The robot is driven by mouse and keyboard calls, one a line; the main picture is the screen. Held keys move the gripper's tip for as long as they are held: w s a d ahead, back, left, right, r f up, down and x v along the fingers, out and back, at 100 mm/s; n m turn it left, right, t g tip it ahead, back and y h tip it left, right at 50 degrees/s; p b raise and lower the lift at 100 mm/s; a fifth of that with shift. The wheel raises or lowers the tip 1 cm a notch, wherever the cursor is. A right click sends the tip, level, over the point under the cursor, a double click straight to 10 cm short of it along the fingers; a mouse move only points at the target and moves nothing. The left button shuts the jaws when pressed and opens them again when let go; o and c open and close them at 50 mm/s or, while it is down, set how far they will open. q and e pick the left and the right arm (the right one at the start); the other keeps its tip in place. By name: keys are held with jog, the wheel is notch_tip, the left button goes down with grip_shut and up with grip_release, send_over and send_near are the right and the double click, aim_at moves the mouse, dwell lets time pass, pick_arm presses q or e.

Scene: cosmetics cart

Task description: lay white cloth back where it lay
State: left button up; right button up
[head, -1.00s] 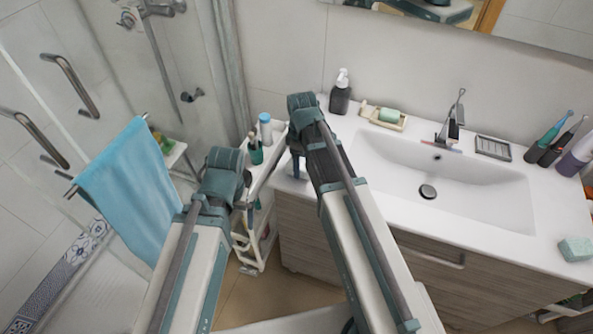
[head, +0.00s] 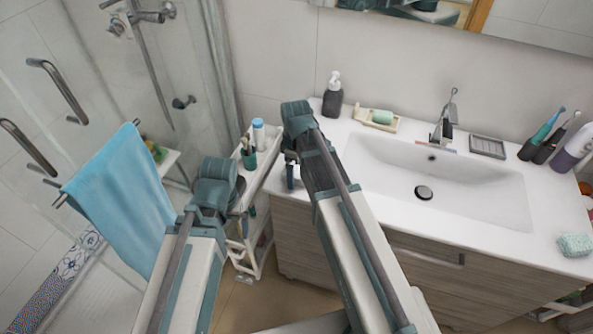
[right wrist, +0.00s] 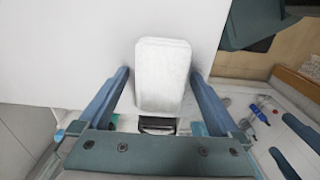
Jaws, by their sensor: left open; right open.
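The white cloth (right wrist: 163,85) shows in the right wrist view as a folded, rounded block against the white countertop. It lies between the two spread blue fingers of my right gripper (right wrist: 159,73), with gaps on both sides. I cannot tell how high the gripper is above the countertop. In the head view my right gripper (head: 291,176) is at the left end of the countertop (head: 345,119), and the arm hides the cloth. My left gripper (head: 238,194) is open beside the cart, its fingers mostly hidden behind its own wrist.
A narrow white cart (head: 262,181) with a cup and a bottle (head: 259,134) stands left of the vanity. A soap dispenser (head: 332,98) and a soap dish (head: 376,119) stand behind the right gripper. The sink basin (head: 470,185) is to the right; a blue towel (head: 120,200) hangs left.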

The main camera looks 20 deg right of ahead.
aim_at(296, 170)
jog(key=shift+r, duration=0.1)
notch_tip(296, 170, up, 12)
jog(key=p, duration=1.2)
notch_tip(296, 170, down, 12)
jog(key=b, duration=1.2)
